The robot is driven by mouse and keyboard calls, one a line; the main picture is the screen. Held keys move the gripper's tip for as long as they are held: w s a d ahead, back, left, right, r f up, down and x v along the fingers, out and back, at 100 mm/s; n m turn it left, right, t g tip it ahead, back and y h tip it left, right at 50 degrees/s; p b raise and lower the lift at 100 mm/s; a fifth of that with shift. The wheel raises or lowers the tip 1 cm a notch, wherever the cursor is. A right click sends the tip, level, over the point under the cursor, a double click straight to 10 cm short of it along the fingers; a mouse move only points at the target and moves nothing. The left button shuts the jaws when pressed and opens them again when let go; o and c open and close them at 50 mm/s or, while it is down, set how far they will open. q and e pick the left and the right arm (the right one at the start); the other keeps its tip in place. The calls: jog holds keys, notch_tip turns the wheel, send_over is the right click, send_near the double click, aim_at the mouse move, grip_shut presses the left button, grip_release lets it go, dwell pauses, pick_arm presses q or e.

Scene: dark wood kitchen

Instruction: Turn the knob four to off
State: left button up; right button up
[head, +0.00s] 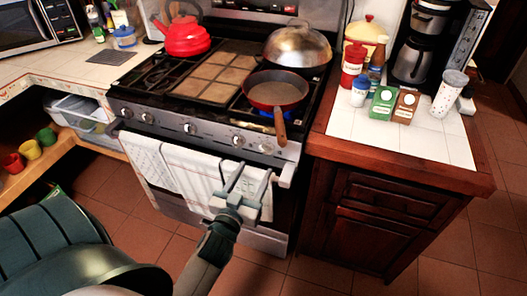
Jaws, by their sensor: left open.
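The stove's front panel (210,133) carries a row of several round silver knobs. Counting from the left, the fourth knob (238,141) sits right of centre, and another knob (265,148) is to its right. No number is readable, so I cannot tell for sure which is knob four. My left gripper (254,171) is open and empty, in front of the oven door and below these two knobs in the picture. It appears apart from the knobs. My right gripper is not in view.
A red pan (275,90) stands on the front right burner, its handle (280,128) sticking out over the front edge. A blue glow shows beneath it. Towels (180,172) hang on the oven handle. A wooden counter (400,165) flanks the stove on the right.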

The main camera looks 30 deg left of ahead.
aim_at(265, 152)
pick_arm(q)
jog(key=shift+p+x, duration=0.6)
jog(key=shift+x, duration=3.75)
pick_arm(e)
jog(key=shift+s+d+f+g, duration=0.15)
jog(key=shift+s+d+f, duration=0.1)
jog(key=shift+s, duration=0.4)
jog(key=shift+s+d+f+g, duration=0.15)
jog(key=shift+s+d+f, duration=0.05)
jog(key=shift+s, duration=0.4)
pick_arm(q)
jog(key=c, duration=1)
